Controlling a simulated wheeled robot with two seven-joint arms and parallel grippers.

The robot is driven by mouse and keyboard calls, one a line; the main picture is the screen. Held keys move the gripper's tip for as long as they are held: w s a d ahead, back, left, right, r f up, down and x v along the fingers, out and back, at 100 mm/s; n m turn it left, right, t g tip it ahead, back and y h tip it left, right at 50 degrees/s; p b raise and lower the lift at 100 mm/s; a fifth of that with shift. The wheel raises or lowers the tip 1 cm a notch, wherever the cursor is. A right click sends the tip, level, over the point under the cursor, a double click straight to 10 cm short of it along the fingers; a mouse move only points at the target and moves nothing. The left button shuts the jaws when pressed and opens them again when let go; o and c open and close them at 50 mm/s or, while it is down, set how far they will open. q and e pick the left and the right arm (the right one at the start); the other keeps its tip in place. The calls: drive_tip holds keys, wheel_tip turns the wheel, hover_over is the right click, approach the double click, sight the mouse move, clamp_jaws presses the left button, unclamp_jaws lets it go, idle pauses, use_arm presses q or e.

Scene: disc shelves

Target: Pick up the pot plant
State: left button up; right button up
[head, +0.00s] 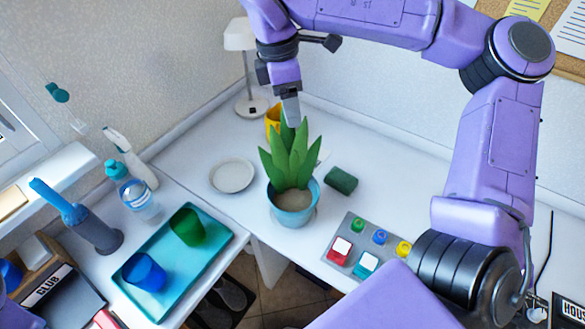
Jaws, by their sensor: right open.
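The pot plant (292,157) has broad, pointed green leaves and stands upright in a light-blue pot (294,212) with pale soil, near the front edge of the white table. My right gripper (291,112) points down above and behind the plant, close to its leaf tips. It is open, with nothing seen in it; its fingers show nearly edge-on, and I cannot tell whether they touch the leaves. My left gripper is not in the head view.
A yellow object (273,118) stands behind the plant, partly hidden. A white lamp (241,36) stands behind. A teal tray (214,226) holds cups.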

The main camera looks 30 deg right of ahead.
drive_tip(key=f, duration=0.3)
drive_tip(key=f+p, duration=0.1)
drive_tip(key=shift+w+d+f, duration=0.25)
drive_tip(key=shift+w+d, duration=0.05)
clamp_jaws()
drive_tip(key=shift+r, duration=0.1)
idle(1.0)
